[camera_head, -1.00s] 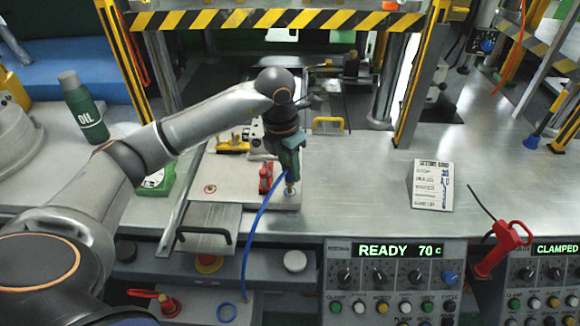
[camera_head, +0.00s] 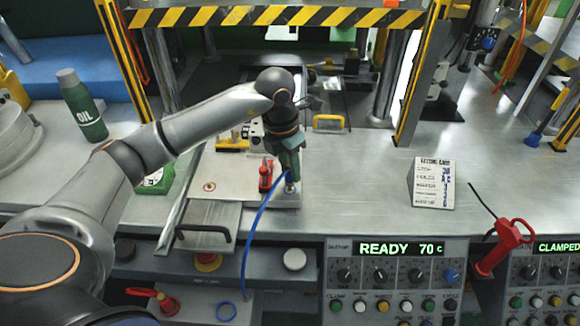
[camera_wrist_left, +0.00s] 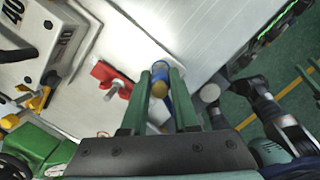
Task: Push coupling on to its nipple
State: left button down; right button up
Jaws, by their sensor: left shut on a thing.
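My left gripper (camera_head: 290,168) points down over the front right corner of the pale plate and is shut on the coupling at the end of the blue hose (camera_head: 262,215). In the left wrist view the green fingers of the left gripper (camera_wrist_left: 160,100) stand on both sides of the brass and blue coupling end (camera_wrist_left: 160,86). The silvery nipple (camera_head: 290,187) shows just below the fingertips at the plate corner. The fingers partly hide the joint, so I cannot tell whether coupling and nipple touch. My right gripper is not in view.
A red clamp (camera_head: 265,175) stands just left of the gripper on the plate (camera_head: 225,172). A printed card (camera_head: 434,183) stands to the right, with clear bench between. Control panels (camera_head: 395,280) line the front. A striped press frame (camera_head: 270,17) rises behind.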

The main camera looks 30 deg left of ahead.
pick_arm(q)
jog(key=shift+f+b, duration=0.85)
jog(key=shift+f, duration=0.3)
jog(key=c, duration=0.6)
grip_release()
notch_tip(320, 180, up, 12)
jog(key=s, duration=0.2)
jog(key=shift+a+r, duration=0.2)
